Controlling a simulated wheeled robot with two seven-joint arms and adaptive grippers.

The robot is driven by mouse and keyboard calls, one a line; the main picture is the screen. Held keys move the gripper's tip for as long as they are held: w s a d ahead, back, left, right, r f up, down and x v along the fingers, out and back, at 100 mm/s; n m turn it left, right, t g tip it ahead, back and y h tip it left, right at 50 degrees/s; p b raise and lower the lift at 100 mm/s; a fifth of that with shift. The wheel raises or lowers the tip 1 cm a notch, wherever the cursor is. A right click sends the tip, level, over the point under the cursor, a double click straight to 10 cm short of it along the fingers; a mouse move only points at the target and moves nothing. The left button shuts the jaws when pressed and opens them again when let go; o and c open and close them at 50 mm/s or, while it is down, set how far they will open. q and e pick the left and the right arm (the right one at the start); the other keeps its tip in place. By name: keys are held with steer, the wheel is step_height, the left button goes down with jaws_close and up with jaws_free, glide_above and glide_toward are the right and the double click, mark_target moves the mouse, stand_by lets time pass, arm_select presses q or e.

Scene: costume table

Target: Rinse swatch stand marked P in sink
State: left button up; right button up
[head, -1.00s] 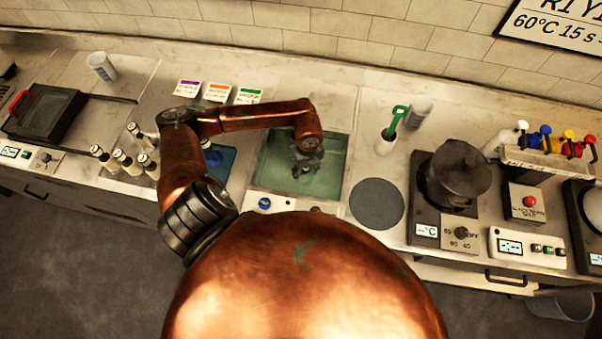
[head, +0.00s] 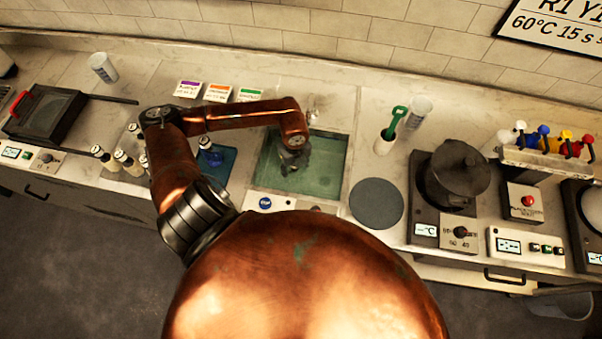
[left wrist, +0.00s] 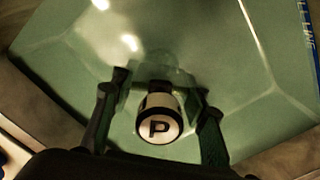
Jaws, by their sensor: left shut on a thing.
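The swatch stand marked P (left wrist: 159,127) shows in the left wrist view as a round white cap with a black letter P and a dark rim. My left gripper (left wrist: 155,105) has a finger on each side of it and is shut on it. In the head view my left gripper (head: 292,160) is over the green sink (head: 325,172); the stand is too small and hidden to make out there. The lower part of the stand is blurred in the left wrist view, so I cannot tell how deep it sits. My right gripper is not in view.
Several white-capped bottles (head: 103,156) and a blue mat (head: 222,165) lie left of the sink. A dark round pad (head: 377,203), a green-handled tool in a holder (head: 396,120) and a pot (head: 458,172) are to its right. A faucet (head: 313,115) stands behind.

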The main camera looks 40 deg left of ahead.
arm_select(q)
steer(key=shift+w+d, duration=0.35)
steer(key=shift+d, duration=0.3)
steer(key=shift+w+d, duration=0.4)
steer(key=shift+d, duration=0.25)
steer(key=shift+w+d, duration=0.35)
steer(key=shift+d, duration=0.3)
step_height(320, 180, up, 15)
steer(key=p, duration=0.9)
steer(key=shift+p, duration=0.4)
